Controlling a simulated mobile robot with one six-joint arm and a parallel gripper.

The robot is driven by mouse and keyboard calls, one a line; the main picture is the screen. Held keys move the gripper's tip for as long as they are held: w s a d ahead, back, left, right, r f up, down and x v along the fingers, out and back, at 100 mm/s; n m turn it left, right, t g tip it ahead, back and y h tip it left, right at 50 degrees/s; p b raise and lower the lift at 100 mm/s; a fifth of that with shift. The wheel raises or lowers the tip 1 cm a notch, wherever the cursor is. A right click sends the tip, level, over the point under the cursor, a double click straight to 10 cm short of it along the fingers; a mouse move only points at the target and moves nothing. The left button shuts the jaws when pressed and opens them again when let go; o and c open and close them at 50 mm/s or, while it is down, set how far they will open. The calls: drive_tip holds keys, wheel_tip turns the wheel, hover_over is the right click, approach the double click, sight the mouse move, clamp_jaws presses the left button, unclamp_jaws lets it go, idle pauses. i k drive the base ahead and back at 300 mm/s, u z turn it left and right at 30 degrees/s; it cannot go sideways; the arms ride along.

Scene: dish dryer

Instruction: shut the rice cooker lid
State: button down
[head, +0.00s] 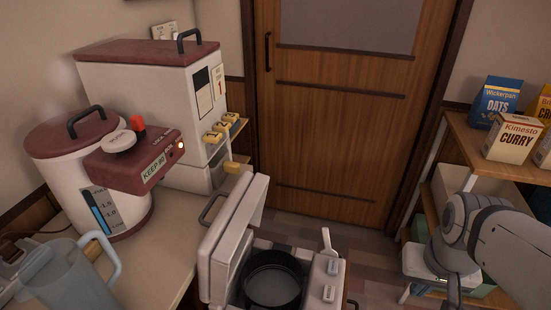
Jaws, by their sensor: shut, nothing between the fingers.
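The rice cooker (322,283) stands at the bottom centre in the head view, partly cut off by the lower edge. Its pale lid (228,238) is open and stands up steeply on the left side of the body, with a grey handle on its outer face. A dark round inner pot (273,284) shows in the open cooker. My arm is at the lower right, well to the right of the cooker, and bends down out of the picture. My gripper's fingers are not in view.
A rice dispenser (140,90) with yellow numbered buttons and a water boiler (85,165) stand on the left counter. A clear jug (70,275) is in front. A white rice paddle (328,242) stands at the cooker's right. Shelves with a curry box (514,139) are at right.

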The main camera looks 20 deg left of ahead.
sight(243, 205)
drive_tip(key=u, duration=1.35)
drive_tip(key=k, duration=0.75)
drive_tip(key=z, duration=0.55)
drive_tip(key=i, duration=1)
